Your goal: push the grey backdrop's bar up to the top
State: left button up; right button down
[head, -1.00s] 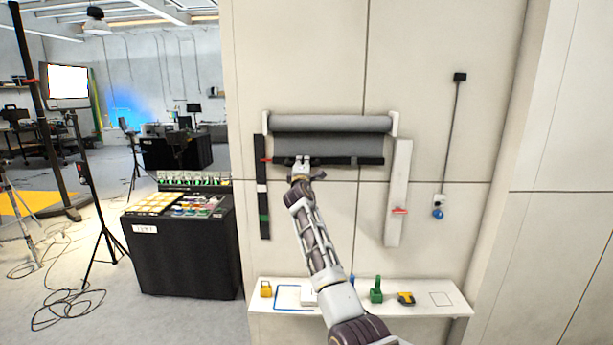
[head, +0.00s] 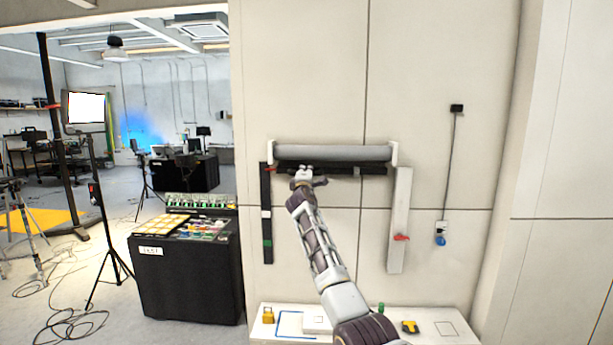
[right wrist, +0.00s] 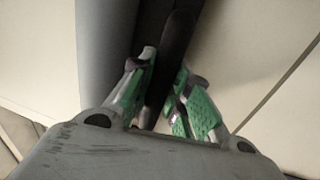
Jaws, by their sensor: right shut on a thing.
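The grey backdrop (head: 335,153) is almost wholly rolled up on its roller between two white wall brackets. Its dark bar (head: 350,170) hangs level, close under the roll, with hardly any cloth showing between them. My right gripper (head: 303,173) is at the bar's left part and is shut on it. In the right wrist view, the green-padded fingers (right wrist: 162,88) lie on both sides of the dark bar (right wrist: 178,50), with the grey roll (right wrist: 105,50) to the left. The bar's left end is by the red mark (head: 269,170) near the top of the dark strip. My left gripper is not in view.
A dark strip (head: 266,225) with white and green marks runs down the wall at left. A pale strip (head: 399,215) with a red piece is at right. A white shelf (head: 465,333) below holds a yellow padlock and tools. The wall between the strips is clear.

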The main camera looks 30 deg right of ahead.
jog(key=shift+r, duration=0.5)
jog(key=c, duration=1.3)
grip_release()
jog(key=shift+f, duration=0.1)
jog(key=shift+f, duration=0.2)
jog(key=shift+s+a, duration=0.1)
jog(key=shift+s+a+f, duration=0.15)
jog(key=shift+s+a, duration=0.05)
jog(key=shift+s, duration=0.1)
jog(key=shift+v, duration=5.5)
jog(key=shift+m, duration=0.3)
